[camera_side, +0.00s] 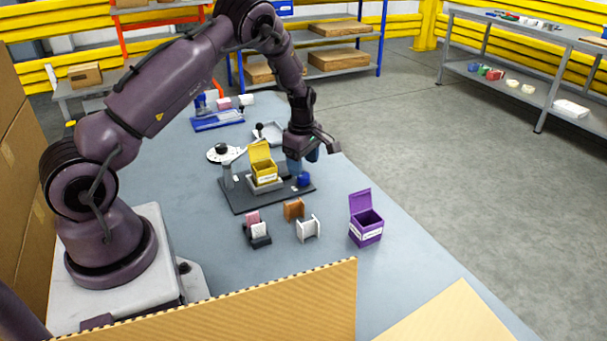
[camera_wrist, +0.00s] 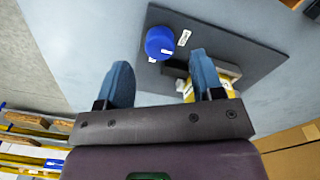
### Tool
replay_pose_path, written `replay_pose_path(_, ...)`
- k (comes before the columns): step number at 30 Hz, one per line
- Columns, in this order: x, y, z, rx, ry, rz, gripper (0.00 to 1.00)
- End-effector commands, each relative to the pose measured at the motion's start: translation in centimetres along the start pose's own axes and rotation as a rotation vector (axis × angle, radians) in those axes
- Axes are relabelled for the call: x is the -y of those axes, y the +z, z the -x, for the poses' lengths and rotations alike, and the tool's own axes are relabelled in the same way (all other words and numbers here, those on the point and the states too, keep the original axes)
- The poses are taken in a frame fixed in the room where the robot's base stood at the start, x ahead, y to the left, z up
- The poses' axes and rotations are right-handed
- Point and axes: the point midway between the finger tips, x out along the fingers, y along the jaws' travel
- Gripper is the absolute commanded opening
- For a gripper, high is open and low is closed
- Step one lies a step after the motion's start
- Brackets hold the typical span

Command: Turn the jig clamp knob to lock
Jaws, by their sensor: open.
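The jig is a dark plate (camera_side: 245,199) on the table, with a yellow box (camera_side: 262,166) with a raised lid in its grey holder. The blue clamp knob (camera_side: 304,181) stands at the plate's right side. In the wrist view the round knob (camera_wrist: 157,40) carries a white mark, with small white labels on the plate (camera_wrist: 215,38) beside it. My gripper (camera_side: 303,168) is open and empty above the knob. In the wrist view the knob appears beyond and between the two blue fingertips of my gripper (camera_wrist: 158,62), with no visible contact. The yellow box is partly hidden behind one finger.
A purple open box (camera_side: 366,228), a white holder (camera_side: 308,229), a brown holder (camera_side: 294,209) and a dark holder (camera_side: 258,238) stand in front of the jig. A round white dial-like item (camera_side: 222,153) and a blue fixture (camera_side: 218,120) lie behind. The table is clear right of the jig.

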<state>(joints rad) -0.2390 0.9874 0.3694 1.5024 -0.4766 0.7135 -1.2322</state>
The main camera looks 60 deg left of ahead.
Motion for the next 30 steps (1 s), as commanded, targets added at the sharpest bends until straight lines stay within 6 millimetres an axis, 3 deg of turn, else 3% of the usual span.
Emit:
replay_pose_path(3,0.1,0.0,-2.1,0.000,-0.002,-0.002,0.61)
replay_pose_path(7,0.0,0.0,-3.4,0.000,-0.002,-0.001,0.61)
replay_pose_path(19,0.0,0.0,-4.1,0.001,0.001,-0.002,0.61)
replay_pose_path(25,0.0,0.0,-4.1,0.000,0.000,-0.002,0.15)
replay_pose_path(30,0.0,0.0,-4.1,0.001,0.000,-0.005,0.12)
